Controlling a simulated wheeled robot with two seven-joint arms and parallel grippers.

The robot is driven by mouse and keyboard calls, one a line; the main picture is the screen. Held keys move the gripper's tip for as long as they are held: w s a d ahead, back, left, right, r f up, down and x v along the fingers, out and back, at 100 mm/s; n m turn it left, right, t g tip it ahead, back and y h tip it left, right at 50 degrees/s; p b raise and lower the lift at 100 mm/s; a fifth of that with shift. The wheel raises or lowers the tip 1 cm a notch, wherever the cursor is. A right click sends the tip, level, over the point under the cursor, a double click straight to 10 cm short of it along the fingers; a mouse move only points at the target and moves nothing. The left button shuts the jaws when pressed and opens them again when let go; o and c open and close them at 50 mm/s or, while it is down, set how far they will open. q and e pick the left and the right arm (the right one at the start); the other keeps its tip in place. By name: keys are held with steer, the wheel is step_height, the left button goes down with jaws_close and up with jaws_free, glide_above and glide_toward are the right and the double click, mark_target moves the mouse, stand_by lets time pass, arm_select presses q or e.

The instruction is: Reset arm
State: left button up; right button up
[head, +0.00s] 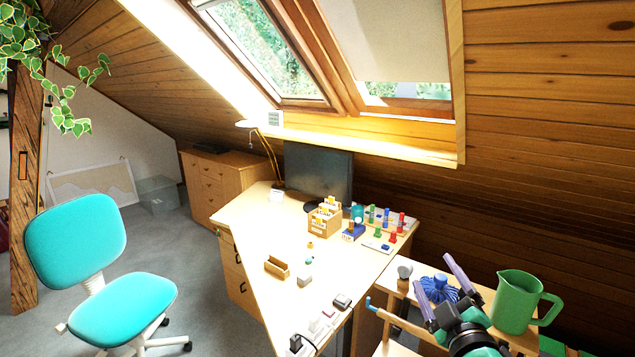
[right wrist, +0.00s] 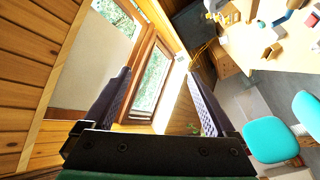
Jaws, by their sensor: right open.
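My right gripper (head: 447,283) is at the lower right of the head view, above the small side table beside the desk. Its two purple-grey fingers stand apart with nothing between them. In the right wrist view the gripper (right wrist: 165,100) is also open and empty, with the roof window and the room beyond it. A blue ribbed object (head: 437,290) shows partly behind the fingers. A green jug (head: 516,302) stands just right of the gripper, apart from it as far as I can tell. My left gripper is in neither view.
The wooden desk (head: 262,215) holds a monitor (head: 318,174), a wooden box of cards (head: 325,219), coloured pegs and small blocks. A turquoise chair (head: 122,308) stands at the left. Grey floor (head: 190,260) lies open between chair and desk. The sloped timber wall (head: 555,150) closes the right side.

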steer(key=s+d+f+m+g+h, duration=0.1)
steer(key=s+d+f+m+g, duration=0.25)
steer(key=f, duration=0.55)
steer(key=s+f+m+g+h, duration=0.1)
steer(key=s+f+m+g, duration=0.2)
steer(key=s+f+g, duration=0.4)
steer(key=s+a+f+m+g+y, duration=0.2)
steer(key=s+a+f+g, duration=0.15)
steer(key=s+f, duration=0.7)
steer(key=s+f+g+b, duration=0.1)
steer(key=s+f, duration=0.2)
steer(key=f, duration=1)
steer(key=s+f+g+b, duration=0.1)
steer(key=s+f+b, duration=0.1)
steer(key=f, duration=1.2)
steer(key=s+d+f+g+b, duration=0.1)
steer(key=s+d+f, duration=0.2)
steer(key=s+f, duration=1.1)
steer(key=shift+s+g, duration=0.3)
steer(key=shift+s, duration=0.85)
